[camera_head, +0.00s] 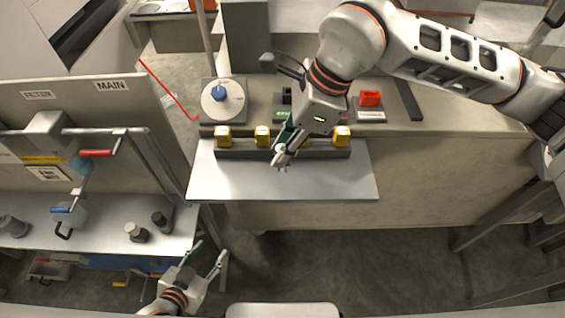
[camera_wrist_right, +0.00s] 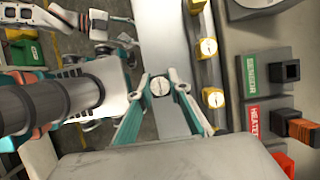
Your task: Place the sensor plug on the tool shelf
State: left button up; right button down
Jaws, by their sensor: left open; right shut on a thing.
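My right gripper (camera_head: 281,158) hangs over the tool shelf (camera_head: 240,185), a pale metal plate in front of the bench. In the right wrist view it (camera_wrist_right: 160,80) is shut on a small piece with a round pale face, which I take to be the sensor plug (camera_wrist_right: 160,87). The piece's body is largely hidden by the fingers. The shelf (camera_wrist_right: 160,35) lies beneath it; I cannot tell whether they touch. The SENSOR socket (camera_wrist_right: 286,71) looks empty in the wrist view. My left gripper (camera_head: 209,251) is open and empty, low in the head view.
A dark rail with several yellow blocks (camera_head: 222,136) runs along the shelf's back. An orange-red plug (camera_wrist_right: 295,126) stands at the HEATER label. A round device with a blue knob (camera_head: 220,91) is on the bench. A panel with levers (camera_head: 95,153) stands at left. The shelf's front is clear.

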aim_at(283, 170)
jog(key=shift+f, duration=2.6)
jog(key=shift+f, duration=0.1)
jog(key=c, duration=1.9)
grip_release()
jog(key=v, duration=1.2)
